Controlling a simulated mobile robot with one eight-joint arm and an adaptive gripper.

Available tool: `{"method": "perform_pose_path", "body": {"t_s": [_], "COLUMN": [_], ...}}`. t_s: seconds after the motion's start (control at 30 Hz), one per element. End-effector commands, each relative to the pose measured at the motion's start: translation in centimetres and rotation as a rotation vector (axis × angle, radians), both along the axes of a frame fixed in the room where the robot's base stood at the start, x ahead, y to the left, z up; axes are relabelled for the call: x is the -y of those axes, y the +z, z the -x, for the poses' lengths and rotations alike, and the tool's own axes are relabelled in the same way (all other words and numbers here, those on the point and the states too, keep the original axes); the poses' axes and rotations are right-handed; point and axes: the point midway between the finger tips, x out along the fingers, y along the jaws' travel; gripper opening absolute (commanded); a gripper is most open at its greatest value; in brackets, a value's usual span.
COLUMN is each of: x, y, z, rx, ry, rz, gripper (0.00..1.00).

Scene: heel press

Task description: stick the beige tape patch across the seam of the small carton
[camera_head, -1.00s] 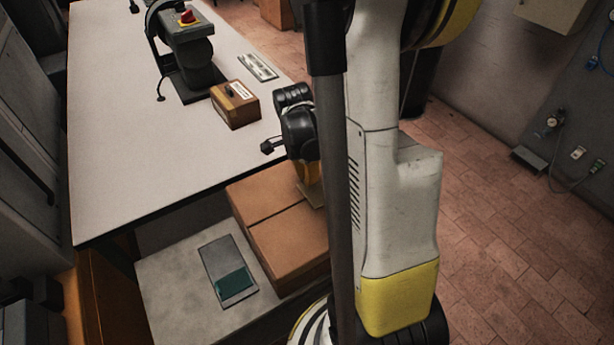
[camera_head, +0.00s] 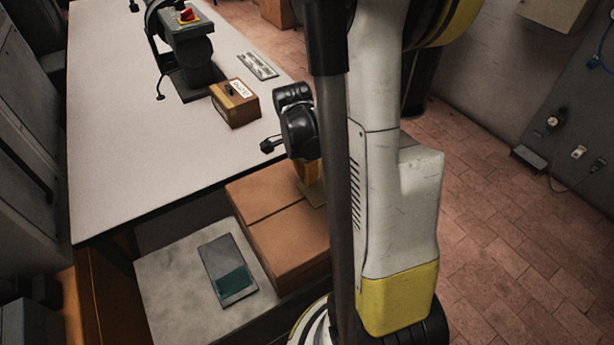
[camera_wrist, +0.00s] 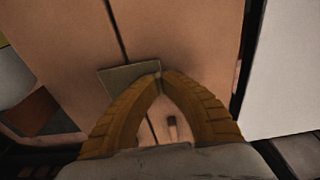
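The small carton (camera_head: 285,240) is brown and closed, on the grey lower surface beside the table. Its dark seam (camera_wrist: 116,28) runs along the top. The beige tape patch (camera_wrist: 125,79) overlaps the line of the seam in the wrist view. I cannot tell whether it touches the carton. My gripper (camera_wrist: 158,76) has its two orange-brown fingers closed together at the tips, on the right end of the patch. In the head view the patch (camera_head: 313,193) shows just below the fingers, partly hidden by my arm.
A grey lower surface (camera_head: 180,285) holds a flat grey-and-teal pad (camera_head: 228,272) left of the carton. The white table (camera_head: 120,150) stands behind, with a wooden box (camera_head: 236,104) and a dark press (camera_head: 190,60). The table edge is close to my gripper.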

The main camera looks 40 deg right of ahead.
Motion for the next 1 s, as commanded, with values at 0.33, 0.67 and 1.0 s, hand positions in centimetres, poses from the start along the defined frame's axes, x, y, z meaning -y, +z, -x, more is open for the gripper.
{"method": "perform_pose_path", "body": {"t_s": [0.33,0.67,1.0], "x": [0.0,-0.01,-0.01], "y": [-0.01,-0.46,-0.63], "z": [0.01,0.01,0.02], "rx": [0.0,0.0,0.0], "ry": [0.0,0.0,0.0], "rz": [0.0,0.0,0.0], "gripper": [0.0,0.0,0.0]}}
